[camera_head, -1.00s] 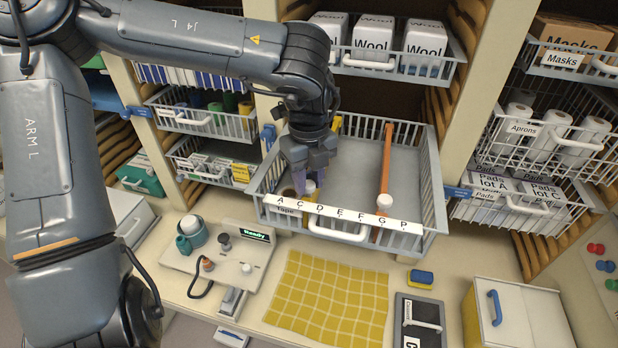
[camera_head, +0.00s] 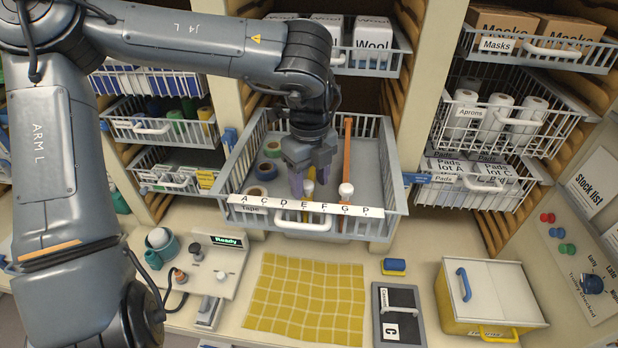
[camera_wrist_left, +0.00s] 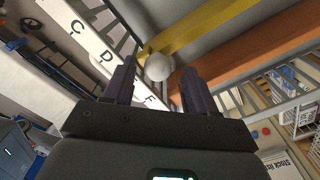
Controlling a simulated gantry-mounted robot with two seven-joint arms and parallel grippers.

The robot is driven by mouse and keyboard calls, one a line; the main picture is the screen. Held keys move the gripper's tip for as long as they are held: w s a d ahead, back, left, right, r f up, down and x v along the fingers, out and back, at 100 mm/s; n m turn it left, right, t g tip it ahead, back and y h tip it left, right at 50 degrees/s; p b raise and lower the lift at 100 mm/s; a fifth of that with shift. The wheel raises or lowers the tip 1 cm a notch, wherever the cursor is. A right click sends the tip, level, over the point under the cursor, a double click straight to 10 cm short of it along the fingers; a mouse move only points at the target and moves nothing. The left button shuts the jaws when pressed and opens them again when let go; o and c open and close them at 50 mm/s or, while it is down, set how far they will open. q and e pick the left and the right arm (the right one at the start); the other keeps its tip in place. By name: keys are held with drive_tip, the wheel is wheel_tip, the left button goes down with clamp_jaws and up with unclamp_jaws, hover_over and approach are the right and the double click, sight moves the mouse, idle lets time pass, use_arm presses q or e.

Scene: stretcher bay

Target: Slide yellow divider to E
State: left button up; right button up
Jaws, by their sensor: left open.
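The yellow divider (camera_head: 308,197) stands in the pulled-out wire basket (camera_head: 392,215), its front end near letter E on the label strip (camera_head: 256,208). Exact alignment is hard to tell. My left gripper (camera_head: 309,190) is open over its front end, and hides much of the divider. In the left wrist view, the divider's white knob (camera_wrist_left: 160,67) shows between and beyond the open fingertips (camera_wrist_left: 158,75); I cannot tell whether they touch it. The yellow bar (camera_wrist_left: 200,30) runs back from it. A finger covers the strip between D and F. My right gripper is not in view.
An orange divider (camera_head: 347,155) with a white knob stands at G, right of the yellow one. Tape rolls (camera_head: 267,171) lie in the basket's left part. A yellow checked cloth (camera_head: 305,298) lies on the counter below. Stocked baskets flank both sides.

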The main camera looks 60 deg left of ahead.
use_arm(q)
wheel_tip(320, 180, up, 11)
idle(0.8)
drive_tip(key=shift+f, duration=0.1)
